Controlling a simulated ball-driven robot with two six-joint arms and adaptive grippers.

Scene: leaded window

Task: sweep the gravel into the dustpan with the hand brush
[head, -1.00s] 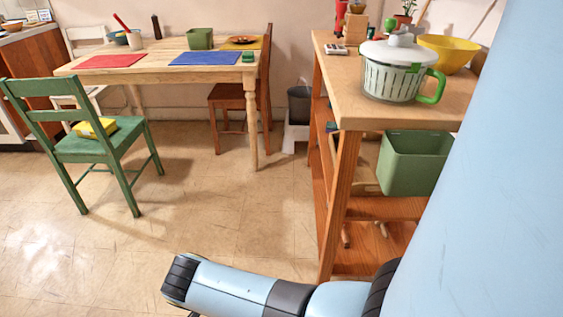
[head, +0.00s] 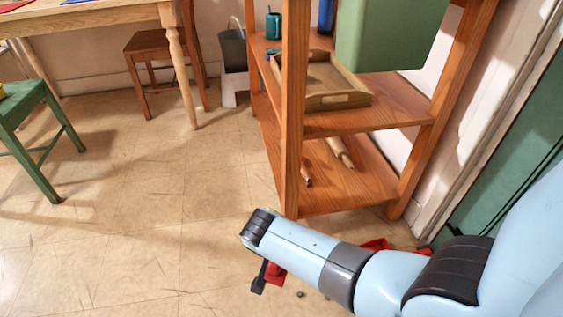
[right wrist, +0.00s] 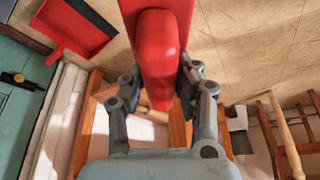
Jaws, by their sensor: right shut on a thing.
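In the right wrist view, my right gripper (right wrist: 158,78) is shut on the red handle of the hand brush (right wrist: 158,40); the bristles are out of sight. Part of the dustpan (head: 376,244) shows behind my forearm. A small dark bit of gravel (head: 300,294) lies on the floor near the brush. My left gripper is out of view.
A wooden shelf unit (head: 292,120) stands just behind my right arm, holding a wooden tray (head: 345,98) and a rolling pin (head: 341,152). A green door (head: 520,150) is at the right. A green chair (head: 35,125) stands at the left. The tiled floor between is clear.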

